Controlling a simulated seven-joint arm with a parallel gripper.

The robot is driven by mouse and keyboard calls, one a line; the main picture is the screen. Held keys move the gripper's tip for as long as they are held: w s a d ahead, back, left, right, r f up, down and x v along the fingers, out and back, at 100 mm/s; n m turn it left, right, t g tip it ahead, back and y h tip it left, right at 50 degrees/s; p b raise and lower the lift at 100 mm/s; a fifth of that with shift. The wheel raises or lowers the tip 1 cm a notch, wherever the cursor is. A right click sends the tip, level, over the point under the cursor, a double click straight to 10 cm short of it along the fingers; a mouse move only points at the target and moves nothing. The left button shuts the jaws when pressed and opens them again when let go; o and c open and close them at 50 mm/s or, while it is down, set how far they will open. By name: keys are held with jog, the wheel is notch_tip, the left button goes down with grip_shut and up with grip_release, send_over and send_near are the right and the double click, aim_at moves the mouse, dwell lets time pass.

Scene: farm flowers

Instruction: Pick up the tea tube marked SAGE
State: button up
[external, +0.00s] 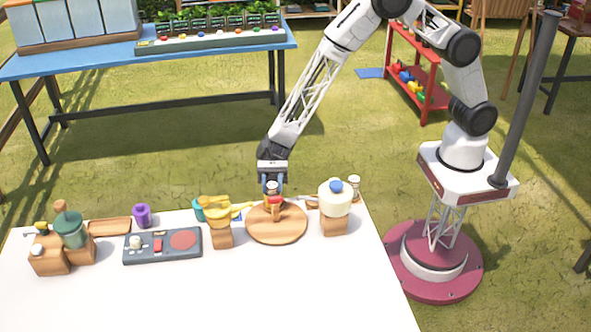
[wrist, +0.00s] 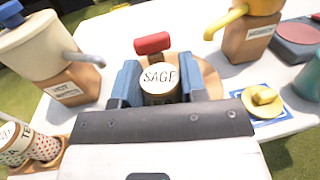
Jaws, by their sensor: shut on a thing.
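The tea tube marked SAGE (wrist: 160,78) shows its white lettered cap upright between the two blue fingers in the wrist view. My gripper (wrist: 159,82) is shut on it, with one finger on each side. In the external view my gripper (external: 273,184) points down at the back edge of the round wooden board (external: 290,232). The tube is mostly hidden there by the fingers.
A red-topped wooden piece (wrist: 152,43) is just beyond the tube. A cream pot with a blue lid (external: 335,200) stands right of the board, and a yellow pot (external: 215,212) left of it. A grey control panel (external: 163,257) lies further left. The table's front (external: 250,300) is clear.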

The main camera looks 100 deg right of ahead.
jog(key=shift+r, duration=4.85)
jog(key=shift+s, duration=0.1)
